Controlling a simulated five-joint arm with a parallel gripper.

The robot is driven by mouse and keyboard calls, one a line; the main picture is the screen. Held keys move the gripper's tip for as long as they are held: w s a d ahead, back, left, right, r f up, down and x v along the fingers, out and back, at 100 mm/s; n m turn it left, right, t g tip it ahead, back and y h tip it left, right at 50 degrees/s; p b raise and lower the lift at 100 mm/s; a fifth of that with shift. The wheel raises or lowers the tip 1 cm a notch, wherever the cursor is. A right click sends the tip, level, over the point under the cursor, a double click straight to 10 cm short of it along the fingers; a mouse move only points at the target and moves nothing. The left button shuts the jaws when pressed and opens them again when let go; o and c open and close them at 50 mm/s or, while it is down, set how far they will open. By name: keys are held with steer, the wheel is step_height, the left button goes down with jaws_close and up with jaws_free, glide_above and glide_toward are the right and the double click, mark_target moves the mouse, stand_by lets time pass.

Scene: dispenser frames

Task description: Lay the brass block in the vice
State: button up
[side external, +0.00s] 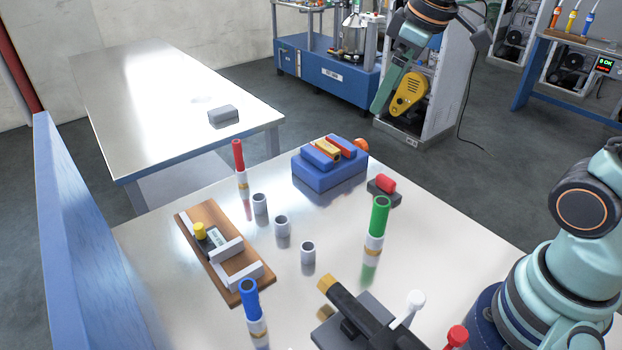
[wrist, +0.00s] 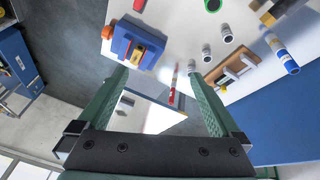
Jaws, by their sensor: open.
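The blue vice (side external: 328,178) stands at the back of the work table, with an orange knob at its right end. The brass block (side external: 327,149) lies in the vice, between a blue jaw and a red strip. In the wrist view the vice (wrist: 121,42) and the brass block (wrist: 138,51) show beyond the left finger. My gripper (side external: 382,108) is raised above and behind the vice, clear of it. Its two green fingers (wrist: 157,80) are spread apart with nothing between them in the wrist view.
Red (side external: 238,155), green (side external: 379,220) and blue (side external: 250,300) tubes stand upright on the table. Several grey cups (side external: 282,227) and a wooden board (side external: 190,225) with white bars lie left of centre. A dark block with a red top (side external: 385,190) is close to the vice's right.

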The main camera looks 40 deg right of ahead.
steer(key=s+f+m+t, duration=0.1)
steer(key=s+f+m, duration=0.3)
steer(key=s, duration=0.3)
steer(key=shift+a+m, duration=0.3)
steer(key=shift+a, duration=0.1)
